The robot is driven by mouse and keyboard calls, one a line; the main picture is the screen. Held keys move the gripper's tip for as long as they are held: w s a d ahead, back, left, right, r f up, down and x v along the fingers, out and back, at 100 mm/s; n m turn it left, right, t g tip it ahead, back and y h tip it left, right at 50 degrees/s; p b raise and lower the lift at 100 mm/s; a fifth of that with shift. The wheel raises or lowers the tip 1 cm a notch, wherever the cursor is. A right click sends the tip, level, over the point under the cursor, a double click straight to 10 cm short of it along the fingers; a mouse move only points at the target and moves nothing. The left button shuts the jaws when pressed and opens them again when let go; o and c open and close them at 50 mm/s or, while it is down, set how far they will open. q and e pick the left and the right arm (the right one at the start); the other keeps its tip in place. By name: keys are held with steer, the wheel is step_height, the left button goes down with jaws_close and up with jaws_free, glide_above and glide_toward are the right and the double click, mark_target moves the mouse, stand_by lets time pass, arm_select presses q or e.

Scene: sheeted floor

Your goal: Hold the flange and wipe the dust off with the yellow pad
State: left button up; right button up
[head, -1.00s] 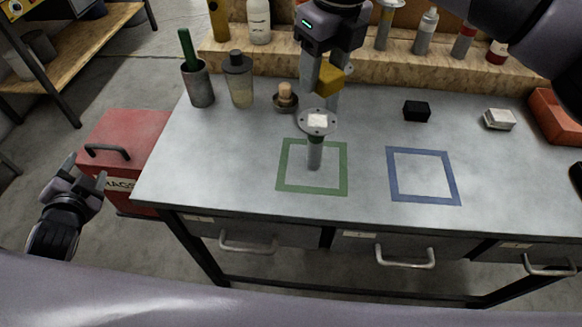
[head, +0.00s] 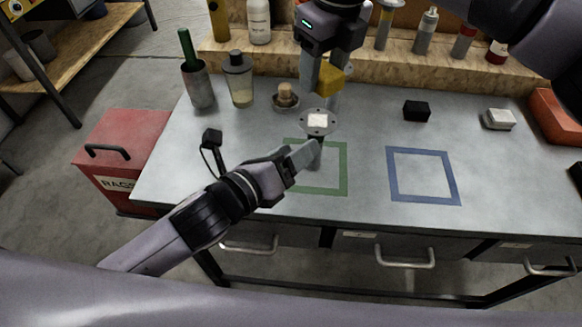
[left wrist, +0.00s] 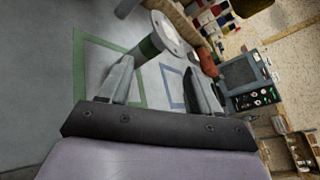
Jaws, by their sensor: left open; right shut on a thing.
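The flange (head: 318,122) is a grey round disc with holes on an upright stem, standing in the green square (head: 342,181). A whitish patch lies on its top. In the left wrist view the flange (left wrist: 168,33) is ahead, its stem between the lines of the fingers. My left gripper (head: 307,156) is open at the stem, below the disc; contact cannot be told. It also shows in the left wrist view (left wrist: 160,67). My right gripper (head: 322,86) is shut on the yellow pad (head: 334,75), above and behind the disc.
A blue square (head: 455,184) is marked to the right. A black block (head: 417,111), a white-topped block (head: 499,119) and an orange bin (head: 556,118) lie farther right. A brush cup (head: 199,88), a jar (head: 239,84) and a small wooden-knobbed item (head: 286,96) stand behind left.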

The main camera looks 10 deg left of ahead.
arm_select(q)
steer(key=f+m+y, duration=0.1)
steer(key=m, duration=0.1)
steer(key=f+m+y, duration=0.1)
steer(key=m, duration=0.1)
steer(key=f+m, duration=0.1)
steer(key=m, duration=0.1)
steer(key=shift+s+f+g+y, duration=0.35)
steer(key=shift+g+y, duration=0.05)
steer(key=shift+w+f, duration=0.1)
steer(key=shift+w, duration=0.05)
steer(key=x, duration=1.1)
steer(key=shift+w+d+f, duration=0.1)
steer(key=shift+w+f, duration=0.05)
steer(key=shift+w, duration=0.1)
jaws_close()
